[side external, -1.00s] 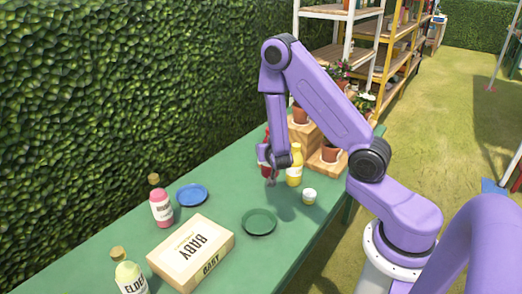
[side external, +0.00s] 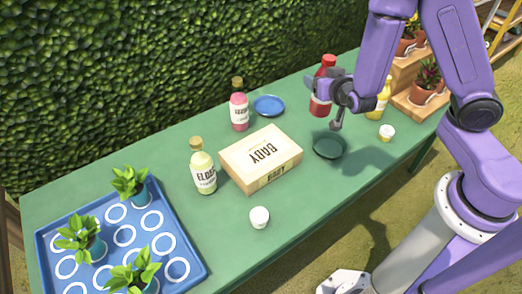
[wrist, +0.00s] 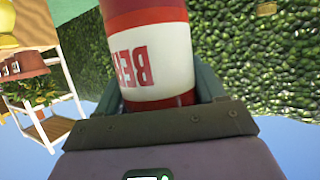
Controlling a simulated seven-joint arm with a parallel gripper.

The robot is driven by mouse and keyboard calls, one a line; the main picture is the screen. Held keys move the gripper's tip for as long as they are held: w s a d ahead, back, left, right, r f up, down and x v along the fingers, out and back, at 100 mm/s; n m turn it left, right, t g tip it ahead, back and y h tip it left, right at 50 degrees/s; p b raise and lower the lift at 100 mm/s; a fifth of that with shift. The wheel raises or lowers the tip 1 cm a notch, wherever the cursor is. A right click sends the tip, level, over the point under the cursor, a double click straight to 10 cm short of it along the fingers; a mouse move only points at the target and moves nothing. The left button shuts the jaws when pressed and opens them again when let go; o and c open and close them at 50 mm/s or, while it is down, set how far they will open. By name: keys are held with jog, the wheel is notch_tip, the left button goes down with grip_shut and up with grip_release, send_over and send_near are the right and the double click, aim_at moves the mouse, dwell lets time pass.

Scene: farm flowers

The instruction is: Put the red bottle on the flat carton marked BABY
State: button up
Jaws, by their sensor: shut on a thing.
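The red bottle (side external: 322,88) is upright at the far side of the green table, behind the dark green plate. My gripper (side external: 334,96) is shut on it from the right. I cannot tell for sure whether its base is clear of the table. In the wrist view the red bottle (wrist: 150,50), with its white label, sits between the jaws (wrist: 160,100). The flat tan carton marked BABY (side external: 262,160) lies on the table, left of and nearer than the bottle. Its top is bare.
A blue plate (side external: 268,106), pink bottle (side external: 239,110) and pale ELDER bottle (side external: 203,172) stand around the carton. A yellow bottle (side external: 380,100) and white-lidded jar (side external: 387,132) are to the right; another white jar (side external: 260,217) is in front.

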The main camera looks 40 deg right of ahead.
jog(key=s+a+r+n+y, duration=0.1)
jog(key=s+a+n+y, duration=0.1)
jog(key=s+a+y, duration=0.3)
jog(key=s+a+r+n, duration=0.2)
jog(key=s+a, duration=0.1)
jog(key=a, duration=0.5)
jog(key=w+a+f, duration=0.4)
jog(key=w+f, duration=0.9)
jog(key=shift+w+a+f+t, duration=0.2)
jog(key=shift+t, duration=0.2)
dwell(0.6)
jog(key=o, duration=1.4)
jog(key=shift+f, duration=0.15)
